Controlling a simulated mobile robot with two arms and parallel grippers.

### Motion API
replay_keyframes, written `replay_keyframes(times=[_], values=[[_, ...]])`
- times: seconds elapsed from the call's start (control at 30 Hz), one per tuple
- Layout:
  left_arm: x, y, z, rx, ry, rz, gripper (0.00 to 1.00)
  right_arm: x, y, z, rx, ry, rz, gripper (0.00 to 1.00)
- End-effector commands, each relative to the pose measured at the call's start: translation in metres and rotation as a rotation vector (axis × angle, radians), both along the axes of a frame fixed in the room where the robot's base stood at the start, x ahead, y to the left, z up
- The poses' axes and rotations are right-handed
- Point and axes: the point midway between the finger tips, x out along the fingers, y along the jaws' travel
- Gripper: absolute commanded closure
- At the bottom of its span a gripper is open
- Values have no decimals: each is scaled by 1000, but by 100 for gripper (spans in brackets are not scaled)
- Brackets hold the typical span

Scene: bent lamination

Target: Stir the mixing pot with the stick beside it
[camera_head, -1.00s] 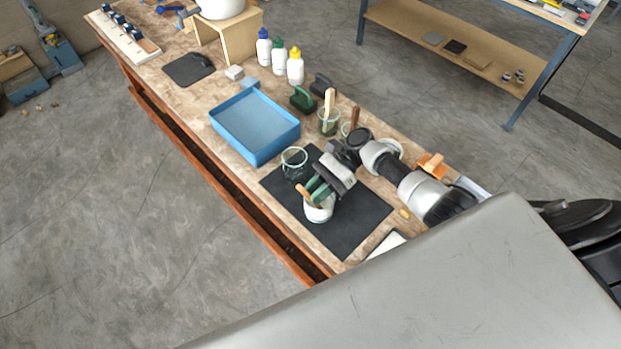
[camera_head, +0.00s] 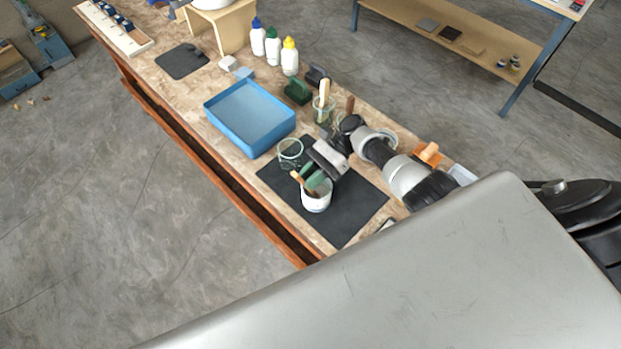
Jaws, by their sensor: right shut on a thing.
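The mixing pot (camera_head: 316,203) is a small white pot on the dark mat (camera_head: 350,222). A brown wooden stick (camera_head: 296,176) stands tilted in the pot, its upper end above the rim at the left. My right gripper (camera_head: 311,183), with green fingers, is shut on the stick just above the pot. The gripper covers part of the pot's opening, so the stick's lower end and the contents are hard to see. My left gripper is not in view.
A clear glass beaker (camera_head: 290,152) stands close behind the pot. A blue tray (camera_head: 249,150) lies to the left. A jar with a pale stick (camera_head: 323,108), several bottles (camera_head: 290,58) and a green block (camera_head: 297,91) stand farther back. The mat's front right is clear.

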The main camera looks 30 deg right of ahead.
Motion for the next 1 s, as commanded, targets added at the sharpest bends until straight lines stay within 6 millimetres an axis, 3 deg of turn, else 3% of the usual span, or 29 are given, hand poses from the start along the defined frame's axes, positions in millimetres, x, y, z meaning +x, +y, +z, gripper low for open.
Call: replay_keyframes(times=[0.37,1.0], values=[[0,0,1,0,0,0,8,1,1,1,1,0,0,100],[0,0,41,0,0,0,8,5,19,47,1,-1,0,100]])
